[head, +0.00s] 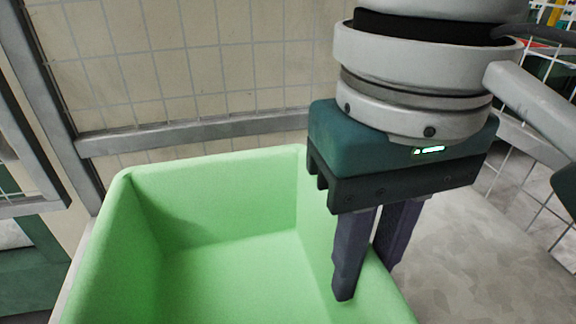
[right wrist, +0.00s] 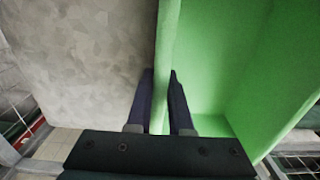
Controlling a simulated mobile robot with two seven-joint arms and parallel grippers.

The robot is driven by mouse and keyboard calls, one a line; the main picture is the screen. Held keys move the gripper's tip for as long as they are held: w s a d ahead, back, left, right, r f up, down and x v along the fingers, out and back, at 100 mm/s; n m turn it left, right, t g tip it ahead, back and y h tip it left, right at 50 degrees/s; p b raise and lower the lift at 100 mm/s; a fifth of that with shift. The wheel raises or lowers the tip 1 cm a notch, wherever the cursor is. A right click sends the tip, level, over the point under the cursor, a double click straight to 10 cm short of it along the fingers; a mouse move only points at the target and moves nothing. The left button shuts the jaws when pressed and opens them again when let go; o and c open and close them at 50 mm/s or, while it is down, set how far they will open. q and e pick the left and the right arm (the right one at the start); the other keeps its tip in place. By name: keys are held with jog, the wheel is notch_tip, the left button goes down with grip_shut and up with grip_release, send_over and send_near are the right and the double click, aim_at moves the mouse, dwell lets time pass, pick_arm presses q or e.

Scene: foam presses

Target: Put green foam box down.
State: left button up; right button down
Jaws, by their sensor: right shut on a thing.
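The green foam box (head: 215,200) is an open, empty box with thick walls, in the lower left and middle of the head view. Its near side is cut off by the picture's lower edge. My right gripper (head: 362,285) is shut on the box's right wall, one finger inside and one outside. In the right wrist view the same wall of the green foam box (right wrist: 215,70) runs between the two fingers of my right gripper (right wrist: 160,85). Whether the box's underside touches anything is hidden. My left gripper is not in view.
A wire mesh fence (head: 215,70) with a grey rail (head: 200,135) stands right behind the box. A grey mottled surface (head: 480,250) lies to the right of the box and looks bare. More mesh and a dark green frame show at the sides.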

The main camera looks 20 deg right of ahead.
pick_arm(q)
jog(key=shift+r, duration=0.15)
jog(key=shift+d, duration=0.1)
pick_arm(e)
jog(key=c, duration=0.8)
grip_release()
pick_arm(q)
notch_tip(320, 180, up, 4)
jog(key=p, duration=0.4)
pick_arm(e)
notch_tip(320, 180, up, 11)
jog(key=shift+r, duration=0.65)
